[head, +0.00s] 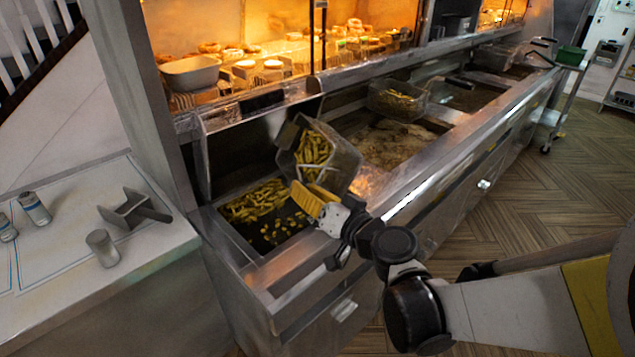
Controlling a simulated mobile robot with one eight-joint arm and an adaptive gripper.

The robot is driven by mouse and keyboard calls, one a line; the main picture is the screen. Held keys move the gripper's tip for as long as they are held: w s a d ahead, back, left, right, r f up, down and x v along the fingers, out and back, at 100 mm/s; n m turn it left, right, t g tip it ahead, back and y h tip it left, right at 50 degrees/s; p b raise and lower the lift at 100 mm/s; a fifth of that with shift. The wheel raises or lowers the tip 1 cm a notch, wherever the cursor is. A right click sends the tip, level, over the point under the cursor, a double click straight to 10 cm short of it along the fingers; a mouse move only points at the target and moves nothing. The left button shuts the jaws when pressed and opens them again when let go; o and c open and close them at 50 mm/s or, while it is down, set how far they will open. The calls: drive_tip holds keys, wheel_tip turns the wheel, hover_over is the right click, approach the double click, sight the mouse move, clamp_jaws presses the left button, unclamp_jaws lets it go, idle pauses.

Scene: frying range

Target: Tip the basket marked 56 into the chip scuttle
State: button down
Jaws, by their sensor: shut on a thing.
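A wire basket (343,163) with chips inside hangs tilted over the right side of the chip scuttle (258,240), in the head view. Its mark is too small to read. My gripper (326,207) is shut on the basket's yellow handle (312,198), at the basket's near lower side. The scuttle is the dark-floored well at the near left end of the range. A heap of chips (257,201) lies along its back, and several loose pieces lie on its floor. Many chips still show in the basket.
A second basket (398,98) with chips sits farther back over the fryer. Bubbling oil (388,143) lies just right of the held basket. A lit display cabinet (270,35) stands behind. A white counter (100,255) at left holds cans and a metal holder. Floor is clear at right.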

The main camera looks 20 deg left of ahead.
drive_tip(key=s+a+f+n+b, duration=0.2)
drive_tip(key=f+n+b, duration=0.1)
drive_tip(key=f+b, duration=0.1)
drive_tip(key=s+a+f+n+h+b, duration=0.1)
drive_tip(key=s+a+f+n+b, duration=0.1)
drive_tip(key=f, duration=0.4)
drive_tip(key=shift+s+a+f+n+t+h+b, duration=0.3)
drive_tip(key=shift+s+a+n+b, duration=0.1)
drive_tip(key=shift+s+b, duration=0.4)
drive_tip(key=shift+d, duration=0.1)
drive_tip(key=w+d+r+m+p, duration=0.1)
drive_tip(key=r+p, duration=0.1)
drive_tip(key=r, duration=0.1)
drive_tip(key=w+d+r+m+p, duration=0.1)
drive_tip(key=w+r+m+p, duration=0.1)
drive_tip(key=r, duration=0.1)
drive_tip(key=w+d+r+m+p, duration=0.1)
drive_tip(key=r+m+p, duration=0.1)
drive_tip(key=r, duration=0.1)
drive_tip(key=shift+w+d+r, duration=0.15)
drive_tip(key=shift+d, duration=0.25)
drive_tip(key=w+d+r+m+y+p, duration=0.2)
drive_tip(key=w+d+r+m+y, duration=0.1)
drive_tip(key=w+d+r+m, duration=0.4)
drive_tip(key=shift+w+d+r+m+p, duration=0.35)
drive_tip(key=shift+w+d+m, duration=1.4)
drive_tip(key=shift+w+m, duration=0.95)
drive_tip(key=shift+f, duration=0.1)
